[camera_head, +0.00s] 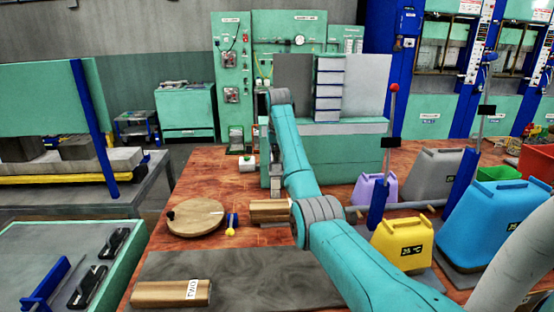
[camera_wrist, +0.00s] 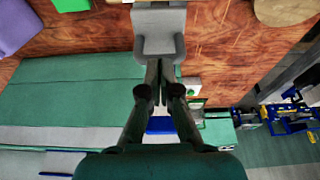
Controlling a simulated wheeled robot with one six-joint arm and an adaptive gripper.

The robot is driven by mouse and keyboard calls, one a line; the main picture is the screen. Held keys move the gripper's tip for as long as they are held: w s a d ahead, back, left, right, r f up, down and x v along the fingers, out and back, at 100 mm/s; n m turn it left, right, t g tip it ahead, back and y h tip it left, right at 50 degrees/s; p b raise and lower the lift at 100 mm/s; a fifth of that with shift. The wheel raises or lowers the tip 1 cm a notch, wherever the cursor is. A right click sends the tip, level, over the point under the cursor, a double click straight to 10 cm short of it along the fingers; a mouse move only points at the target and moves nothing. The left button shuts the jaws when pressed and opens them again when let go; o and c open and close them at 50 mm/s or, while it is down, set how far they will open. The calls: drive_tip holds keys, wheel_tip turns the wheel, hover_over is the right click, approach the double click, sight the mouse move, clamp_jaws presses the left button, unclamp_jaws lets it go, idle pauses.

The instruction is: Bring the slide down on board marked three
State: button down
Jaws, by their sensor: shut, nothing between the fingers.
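My gripper (camera_wrist: 160,80) is shut and empty in the wrist view, its fingertips over or against a grey stepped block (camera_wrist: 158,22); I cannot tell whether they touch. A wooden board (camera_head: 172,293) with a white label that seems to read "TWO" lies on the dark mat at the front left. Another wooden board (camera_head: 268,207) lies further back, partly behind my arm, with no readable mark. I see no label reading three. I cannot tell whether the grey block is the slide.
A green cabinet (camera_head: 345,155) stands behind. Purple (camera_head: 375,188), yellow (camera_head: 402,243), grey (camera_head: 432,172) and blue (camera_head: 495,222) bins crowd the right.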

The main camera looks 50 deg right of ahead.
sight(277, 171)
drive_tip(key=shift+f, duration=6.95)
drive_tip(key=shift+r, duration=0.15)
drive_tip(key=shift+r, duration=2.9)
